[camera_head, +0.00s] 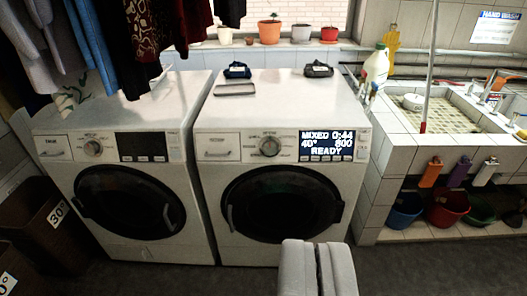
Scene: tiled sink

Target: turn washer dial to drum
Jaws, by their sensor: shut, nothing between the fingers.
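Two white front-loading machines stand side by side. The left machine (146,110) has a similar dial (93,148) and a dark display (141,146). Both round doors look closed. The dial markings are too small to read. My gripper (318,246) is shut and empty at the bottom of the picture, in front of the right washer's lower part, below and right of its dial and apart from it.
Clothes (150,35) hang over the left machine. Two dark objects and a grey flat item (235,90) lie on the right washer. Brown bins (52,228) stand left. The floor before the machines looks clear.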

